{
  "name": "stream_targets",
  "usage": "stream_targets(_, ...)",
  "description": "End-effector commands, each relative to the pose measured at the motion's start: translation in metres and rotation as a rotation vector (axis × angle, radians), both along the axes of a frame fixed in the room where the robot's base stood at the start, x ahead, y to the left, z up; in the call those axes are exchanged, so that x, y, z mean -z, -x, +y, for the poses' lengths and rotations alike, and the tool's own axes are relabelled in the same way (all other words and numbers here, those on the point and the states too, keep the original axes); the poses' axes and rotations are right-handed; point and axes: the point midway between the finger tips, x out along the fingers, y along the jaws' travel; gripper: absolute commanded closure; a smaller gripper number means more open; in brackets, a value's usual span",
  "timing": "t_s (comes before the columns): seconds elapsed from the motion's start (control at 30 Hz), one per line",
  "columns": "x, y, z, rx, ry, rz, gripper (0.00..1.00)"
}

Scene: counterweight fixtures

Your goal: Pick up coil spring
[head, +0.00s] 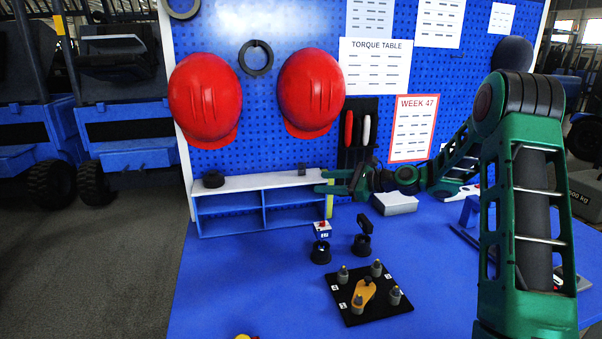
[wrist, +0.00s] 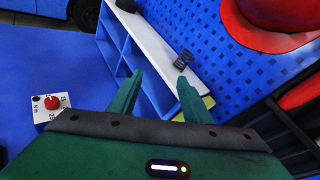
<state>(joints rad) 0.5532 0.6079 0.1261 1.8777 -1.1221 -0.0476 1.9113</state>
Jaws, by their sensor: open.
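The coil spring (head: 302,169) is small and dark and stands on top of the white-topped shelf unit (head: 246,184), near its right end. In the wrist view the coil spring (wrist: 183,59) shows its dark turns, just beyond the tip of the right-hand finger. My gripper (head: 317,181) is open and empty at the right end of the shelf, with its fingers pointing left. In the wrist view my gripper (wrist: 160,76) has its two green fingers apart, with nothing between them. I cannot tell the exact gap between finger and spring.
A black ring (head: 213,179) lies on the shelf's left end. Red helmets (head: 311,88) hang on the pegboard above. On the blue bench are a small box with a red knob (head: 322,229), dark round pieces (head: 362,244) and a black fixture plate (head: 345,293). A grey box (head: 395,203) stands below my arm.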

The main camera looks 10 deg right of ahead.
Motion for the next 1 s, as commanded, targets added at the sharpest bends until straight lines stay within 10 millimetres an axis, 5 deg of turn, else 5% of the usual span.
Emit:
stream_targets(0.3, -0.018, -0.031, -0.014, 0.064, -0.405, 0.063, 0.55)
stream_targets(1.0, -0.021, -0.086, 0.037, 0.062, -0.426, 0.067, 0.55)
